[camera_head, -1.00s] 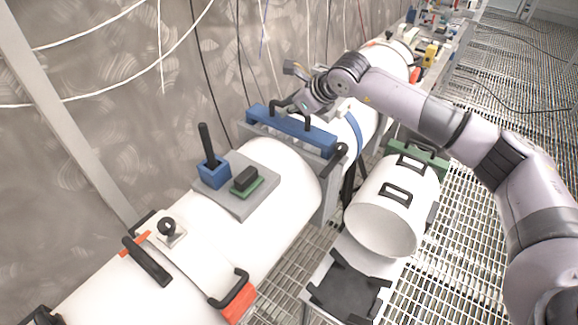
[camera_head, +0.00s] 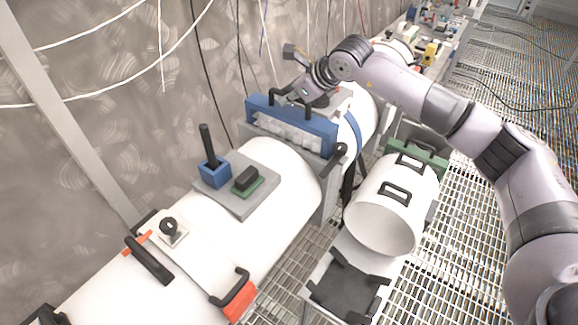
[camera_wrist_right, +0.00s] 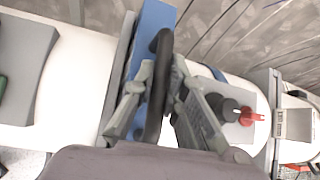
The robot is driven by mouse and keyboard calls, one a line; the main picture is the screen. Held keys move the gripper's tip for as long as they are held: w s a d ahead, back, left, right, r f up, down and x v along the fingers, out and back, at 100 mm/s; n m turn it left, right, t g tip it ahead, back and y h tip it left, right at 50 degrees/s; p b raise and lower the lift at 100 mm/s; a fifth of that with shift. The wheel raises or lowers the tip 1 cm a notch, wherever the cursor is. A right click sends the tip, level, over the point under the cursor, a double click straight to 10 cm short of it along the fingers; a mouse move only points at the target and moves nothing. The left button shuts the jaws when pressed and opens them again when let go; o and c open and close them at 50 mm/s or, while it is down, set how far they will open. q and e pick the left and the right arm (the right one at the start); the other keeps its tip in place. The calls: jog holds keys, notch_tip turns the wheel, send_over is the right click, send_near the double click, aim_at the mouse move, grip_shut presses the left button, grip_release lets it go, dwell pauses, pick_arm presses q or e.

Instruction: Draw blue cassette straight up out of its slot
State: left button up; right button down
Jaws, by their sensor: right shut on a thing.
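The blue cassette (camera_head: 325,134) is a long blue bar with black handles on top and a pale grey ribbed body below. It stands partly out of its slot in the grey frame (camera_head: 331,168) across the white pipe, its lower part hidden in the frame. My right gripper (camera_head: 307,103) is above the bar, shut on a black handle. The right wrist view shows the gripper (camera_wrist_right: 155,90) with its fingers on both sides of this dark handle (camera_wrist_right: 160,55), the blue bar (camera_wrist_right: 152,18) below it. My left gripper is not in view.
A grey plate (camera_head: 262,202) on the pipe holds a blue block with a black post (camera_head: 214,172) and a green-black block (camera_head: 246,181). A white cylinder (camera_head: 392,207) with black handles lies to the right. A mottled wall stands behind, with hanging cables.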

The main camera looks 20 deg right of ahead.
jog(key=shift+r+p, duration=0.9)
jog(key=shift+r, duration=2.45)
notch_tip(320, 180, up, 7)
jog(key=p, duration=0.2)
notch_tip(320, 180, up, 7)
